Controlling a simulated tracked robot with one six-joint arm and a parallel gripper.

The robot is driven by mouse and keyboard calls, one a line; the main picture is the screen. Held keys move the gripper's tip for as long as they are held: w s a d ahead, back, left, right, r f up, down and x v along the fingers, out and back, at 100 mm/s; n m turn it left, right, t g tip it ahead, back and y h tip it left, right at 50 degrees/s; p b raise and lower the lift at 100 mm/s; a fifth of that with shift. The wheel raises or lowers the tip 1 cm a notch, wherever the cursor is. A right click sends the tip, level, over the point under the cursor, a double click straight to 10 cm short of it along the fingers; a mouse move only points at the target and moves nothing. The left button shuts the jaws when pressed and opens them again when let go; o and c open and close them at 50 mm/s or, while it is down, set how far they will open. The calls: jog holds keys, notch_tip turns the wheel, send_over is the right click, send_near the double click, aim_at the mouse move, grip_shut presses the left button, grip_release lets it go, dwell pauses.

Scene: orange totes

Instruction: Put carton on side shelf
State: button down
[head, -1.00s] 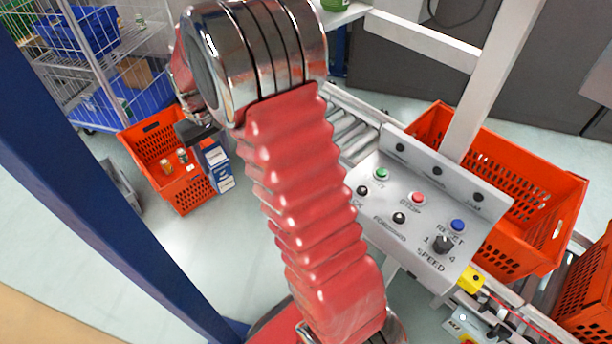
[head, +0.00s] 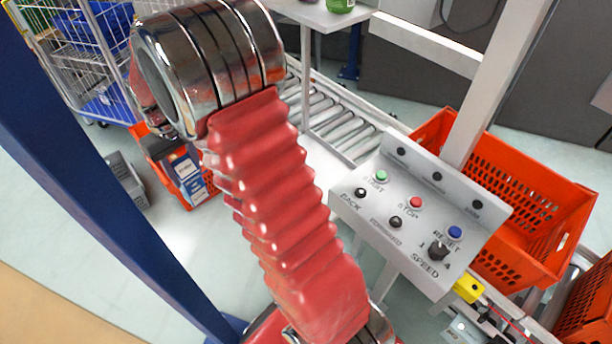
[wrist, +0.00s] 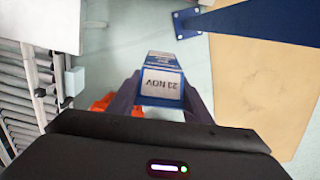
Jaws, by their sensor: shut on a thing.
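The carton (head: 187,174) is blue and white. In the head view it shows below the wrist, in front of an orange tote. In the head view my red arm hides most of the gripper. A pale shelf (head: 318,17) at the top middle, apparently the side shelf, stands on a post, well to the right of the carton. A green item (head: 340,5) is on it.
A roller conveyor (head: 335,118) runs behind a control panel (head: 425,215). Orange totes (head: 530,205) stand at the right. A wire cart (head: 85,50) and a grey crate (head: 126,178) are at the left. A blue post (head: 95,180) crosses the left side. Open floor lies between.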

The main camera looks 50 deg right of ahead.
dwell(0.3)
jog(key=shift+s+d, duration=0.3)
jog(key=s+d+m, duration=0.4)
jog(key=s+m, duration=0.2)
jog(key=s, duration=0.4)
jog(key=s+d+f+m, duration=0.1)
jog(key=s+d+m, duration=0.3)
jog(key=s+m, duration=0.3)
jog(key=s+d+f+m, duration=0.1)
jog(key=s+d+m, duration=0.3)
jog(key=s, duration=0.8)
jog(key=shift+s+m, duration=0.4)
jog(key=shift+m, duration=0.8)
jog(key=shift+f, duration=0.1)
